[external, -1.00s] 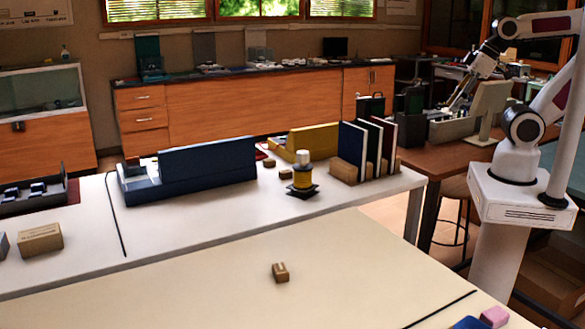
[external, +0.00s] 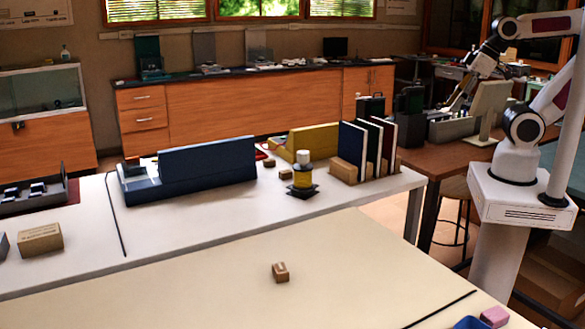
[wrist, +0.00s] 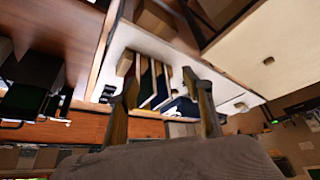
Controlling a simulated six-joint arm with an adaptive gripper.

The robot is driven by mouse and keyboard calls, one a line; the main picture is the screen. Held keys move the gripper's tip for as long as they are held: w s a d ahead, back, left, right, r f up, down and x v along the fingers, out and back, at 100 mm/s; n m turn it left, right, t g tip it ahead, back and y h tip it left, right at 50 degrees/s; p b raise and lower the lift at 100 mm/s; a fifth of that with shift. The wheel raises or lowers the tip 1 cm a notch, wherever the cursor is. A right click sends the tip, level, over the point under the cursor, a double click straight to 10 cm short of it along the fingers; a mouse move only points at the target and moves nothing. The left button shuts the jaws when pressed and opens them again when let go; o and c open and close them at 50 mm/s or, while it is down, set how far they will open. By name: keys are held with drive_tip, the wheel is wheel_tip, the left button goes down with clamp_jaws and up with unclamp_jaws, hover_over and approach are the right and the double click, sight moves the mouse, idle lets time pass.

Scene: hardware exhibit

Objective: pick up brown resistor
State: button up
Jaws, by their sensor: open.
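A small brown block (external: 280,272), which may be the brown resistor, sits alone on the cream tabletop in the external view. A small object on the cream surface in the wrist view (wrist: 268,61) may be the same block. My gripper (external: 454,102) is high at the upper right, over the far side desk and well away from the block. In the wrist view my gripper (wrist: 167,80) has its two fingers spread apart, with nothing held between them.
The white table holds a blue holder (external: 205,165), a yellow holder (external: 312,140), a yellow-and-black part (external: 302,178) and upright panels (external: 368,150). A cardboard-coloured box (external: 40,239) is at left. A pink block (external: 494,316) is at the front right. The cream tabletop (external: 200,290) is mostly clear.

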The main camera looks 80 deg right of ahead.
drive_tip(key=shift+w, duration=0.15)
drive_tip(key=w+a+r+m+t+y, duration=0.1)
drive_tip(key=w+a+m, duration=0.2)
drive_tip(key=w+a, duration=0.35)
drive_tip(key=w+a+r+m+t+y, duration=0.1)
drive_tip(key=w+a+m, duration=0.25)
drive_tip(key=w, duration=0.65)
drive_tip(key=w+a+f+m+t+y, duration=0.15)
drive_tip(key=w+a+f+m, duration=0.25)
drive_tip(key=w+a+m, duration=0.7)
drive_tip(key=w+a+f+m+y, duration=0.15)
drive_tip(key=w+a+f, duration=0.3)
drive_tip(key=a, duration=0.45)
drive_tip(key=w+a+f+m+y, duration=0.1)
drive_tip(key=w+a+f+m, duration=0.15)
drive_tip(key=a+f, duration=0.45)
drive_tip(key=a+f+m, duration=0.2)
drive_tip(key=a+f, duration=0.2)
drive_tip(key=a, duration=0.1)
drive_tip(key=s+a+f+m+t+y, duration=0.1)
drive_tip(key=a+f+m, duration=0.2)
drive_tip(key=a+f, duration=0.1)
drive_tip(key=a+f+m+t, duration=0.1)
drive_tip(key=a+f+m, duration=0.2)
drive_tip(key=a, duration=0.4)
drive_tip(key=shift+s+a+f, duration=0.1)
drive_tip(key=shift+s+f, duration=0.2)
drive_tip(key=shift+f, duration=0.5)
